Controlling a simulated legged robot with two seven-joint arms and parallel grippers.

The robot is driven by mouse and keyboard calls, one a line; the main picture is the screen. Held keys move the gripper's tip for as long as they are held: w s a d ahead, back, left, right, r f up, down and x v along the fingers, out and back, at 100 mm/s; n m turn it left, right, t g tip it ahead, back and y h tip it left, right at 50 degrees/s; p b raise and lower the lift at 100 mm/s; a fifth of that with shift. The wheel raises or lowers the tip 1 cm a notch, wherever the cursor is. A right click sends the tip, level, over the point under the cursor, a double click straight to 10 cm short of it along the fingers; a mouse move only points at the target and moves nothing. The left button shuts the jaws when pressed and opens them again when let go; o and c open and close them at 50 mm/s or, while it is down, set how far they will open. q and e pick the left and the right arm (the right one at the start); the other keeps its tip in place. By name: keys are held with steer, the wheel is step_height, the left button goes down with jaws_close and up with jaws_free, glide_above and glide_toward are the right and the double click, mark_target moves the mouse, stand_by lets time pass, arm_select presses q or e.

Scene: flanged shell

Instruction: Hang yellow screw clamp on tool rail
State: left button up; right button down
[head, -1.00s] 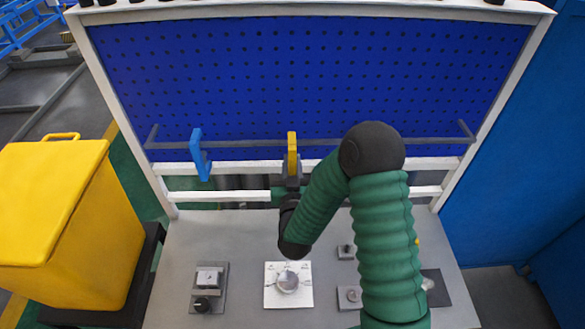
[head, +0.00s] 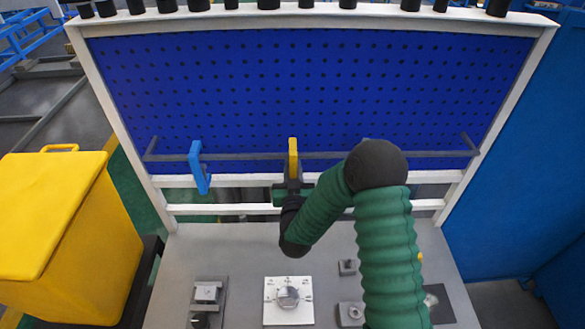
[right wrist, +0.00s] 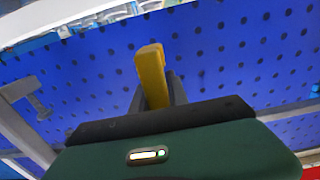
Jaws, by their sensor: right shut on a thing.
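The yellow screw clamp (head: 293,154) is upright at the tool rail (head: 240,156), near the middle of its length. My right gripper (head: 293,182) is shut on the clamp's lower part from below and in front. In the right wrist view the clamp (right wrist: 151,76) rises from between the dark fingers (right wrist: 158,102) against the blue pegboard. The gripper hides the clamp's lower end. I cannot tell whether the clamp hooks over the rail or only stands in front of it. My left gripper is not in view.
A blue clamp (head: 198,168) hangs on the rail to the left. The pegboard (head: 300,90) stands behind the rail. The grey bench (head: 240,255) below carries a white plate (head: 272,315) and small metal fixtures. A yellow bin (head: 60,230) stands at the left.

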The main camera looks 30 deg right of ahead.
steer(key=c, duration=1.2)
jaws_free()
steer(key=shift+s+r, duration=0.1)
steer(key=shift+a, duration=0.15)
steer(key=shift+s+a, duration=0.15)
steer(key=shift+s, duration=0.1)
steer(key=p+v, duration=0.5)
steer(key=v, duration=1.1)
steer(key=shift+s+p, duration=0.25)
steer(key=shift+p, duration=0.15)
